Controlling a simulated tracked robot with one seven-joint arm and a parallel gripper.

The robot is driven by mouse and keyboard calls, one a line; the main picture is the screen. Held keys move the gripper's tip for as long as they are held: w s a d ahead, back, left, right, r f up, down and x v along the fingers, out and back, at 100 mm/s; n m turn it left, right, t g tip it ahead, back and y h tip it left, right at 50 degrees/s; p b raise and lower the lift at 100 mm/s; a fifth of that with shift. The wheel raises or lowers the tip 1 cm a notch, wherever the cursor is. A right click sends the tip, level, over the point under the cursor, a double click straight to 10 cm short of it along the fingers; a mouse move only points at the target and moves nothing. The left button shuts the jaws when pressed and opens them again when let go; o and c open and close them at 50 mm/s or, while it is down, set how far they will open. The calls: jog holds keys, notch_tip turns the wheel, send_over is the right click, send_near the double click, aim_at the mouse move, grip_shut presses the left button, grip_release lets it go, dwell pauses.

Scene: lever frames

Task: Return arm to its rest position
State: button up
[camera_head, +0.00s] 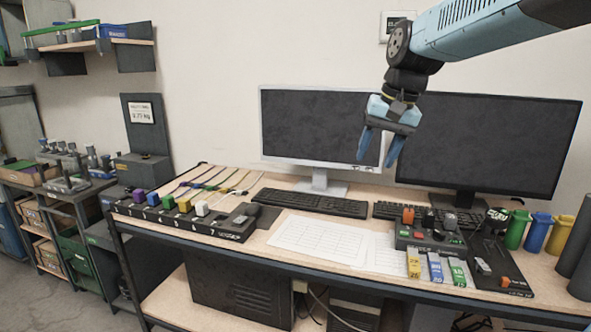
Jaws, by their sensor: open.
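My arm (480,27) reaches in from the upper right of the head view. It is blue with black joints. My gripper (378,163) hangs from it, fingers pointing down, in front of the two monitors. Its two blue fingers are apart and nothing shows between them. The gripper is above the desk, clear of the things on it.
The desk (262,251) bears a left monitor (310,125), a right monitor (500,140), keyboards (310,201), paper sheets (320,237), a numbered strip with coloured plugs (230,229) and a control box (430,240). Coloured cups (538,231) stand at right. Shelves (60,190) stand left.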

jog(key=s+d+f+n+t+h, duration=0.1)
jog(key=s+d+f, duration=0.2)
jog(key=s, duration=0.5)
jog(key=s+d+f+t+h, duration=0.1)
jog(key=s+d+f+t, duration=0.1)
jog(key=s, duration=0.7)
notch_tip(320, 180, down, 3)
jog(key=shift+d+r+n, duration=0.2)
jog(key=shift+d+n, duration=0.2)
jog(key=shift+d, duration=0.45)
